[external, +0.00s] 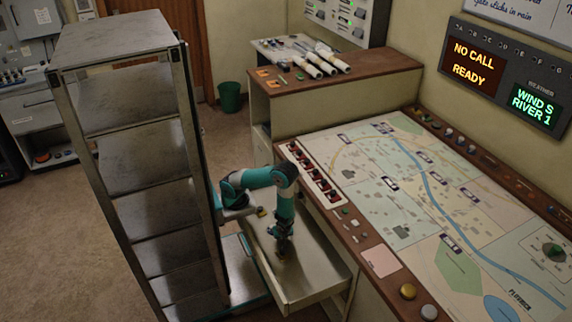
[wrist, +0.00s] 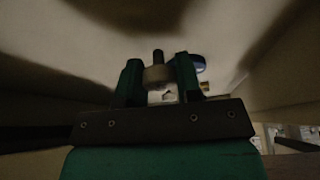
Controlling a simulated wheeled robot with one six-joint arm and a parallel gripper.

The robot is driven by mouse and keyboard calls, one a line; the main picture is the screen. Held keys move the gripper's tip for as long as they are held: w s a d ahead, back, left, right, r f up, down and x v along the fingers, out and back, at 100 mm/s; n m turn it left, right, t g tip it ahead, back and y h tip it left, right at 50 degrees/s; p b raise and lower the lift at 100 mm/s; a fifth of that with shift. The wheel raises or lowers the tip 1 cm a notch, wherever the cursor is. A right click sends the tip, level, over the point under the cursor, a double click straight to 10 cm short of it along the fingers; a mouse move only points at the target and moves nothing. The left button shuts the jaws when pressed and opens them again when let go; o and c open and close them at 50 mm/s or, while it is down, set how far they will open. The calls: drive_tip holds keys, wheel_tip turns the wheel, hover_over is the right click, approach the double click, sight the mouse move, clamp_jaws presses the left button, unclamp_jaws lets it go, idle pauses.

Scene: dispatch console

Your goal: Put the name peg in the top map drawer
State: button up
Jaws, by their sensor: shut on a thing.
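The top map drawer (external: 318,284) is pulled open below the map table, and its pale floor shows. My gripper (external: 283,252) points down inside the drawer, low over its floor. In the wrist view my gripper (wrist: 158,80) is shut on a small pale piece with a dark upright stub, which I take to be the name peg (wrist: 157,74). The fingers hide part of it, and I cannot tell whether it touches the drawer floor. A blue round thing (wrist: 198,63) and a small brassy thing (wrist: 206,86) lie just beyond the right finger.
A tall grey metal shelf rack (external: 150,180) stands close to the left of my arm. The map table (external: 400,200) borders the drawer on the right. A wooden cabinet (external: 330,95) stands behind.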

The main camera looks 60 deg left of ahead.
drive_tip(key=shift+f, duration=0.7)
drive_tip(key=shift+f, duration=0.1)
drive_tip(key=o, duration=0.9)
